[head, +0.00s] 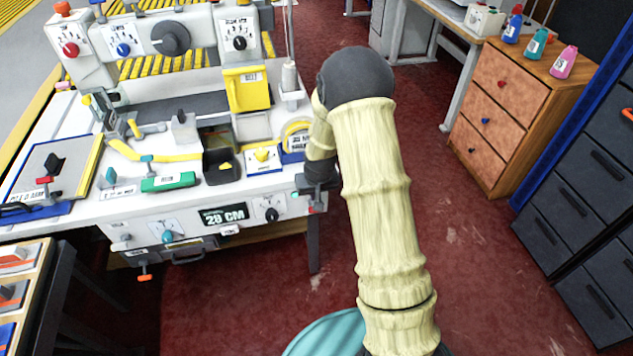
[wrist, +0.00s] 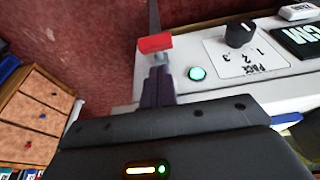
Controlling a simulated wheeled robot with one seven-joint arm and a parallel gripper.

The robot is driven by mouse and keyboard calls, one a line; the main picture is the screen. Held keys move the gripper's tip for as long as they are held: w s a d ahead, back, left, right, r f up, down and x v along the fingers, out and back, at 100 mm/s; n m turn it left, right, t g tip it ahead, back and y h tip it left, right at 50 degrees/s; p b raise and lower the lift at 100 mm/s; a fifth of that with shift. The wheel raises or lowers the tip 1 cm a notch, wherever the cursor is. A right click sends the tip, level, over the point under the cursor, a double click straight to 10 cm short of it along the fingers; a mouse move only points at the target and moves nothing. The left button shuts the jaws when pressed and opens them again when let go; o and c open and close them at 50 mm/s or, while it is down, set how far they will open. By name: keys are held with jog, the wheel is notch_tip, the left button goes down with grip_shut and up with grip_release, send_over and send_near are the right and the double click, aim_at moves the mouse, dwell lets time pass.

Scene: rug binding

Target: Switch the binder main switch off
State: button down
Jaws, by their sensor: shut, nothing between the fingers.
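A red-capped lever (wrist: 155,43) on a short grey stem stands at the right end of the binder's front panel; I take it for the main switch, though no label on it is readable. A small red bit of it shows in the head view (head: 311,211). A green lamp (wrist: 197,73) beside it is lit. My gripper (wrist: 158,72) is shut and empty, its dark fingertips right at the lever's stem. I cannot tell whether they touch it.
A black PACE knob (wrist: 239,33) sits beside the lamp, with the 29 CM display (head: 224,214) further left. The binder table (head: 130,207) is crowded with tools. A wooden drawer cabinet (head: 497,95) stands at right. Red floor (head: 240,300) is open in front.

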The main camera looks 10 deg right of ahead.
jog(key=shift+s+d+f, duration=0.15)
jog(key=shift+s+f, duration=0.35)
jog(key=shift+f, duration=0.3)
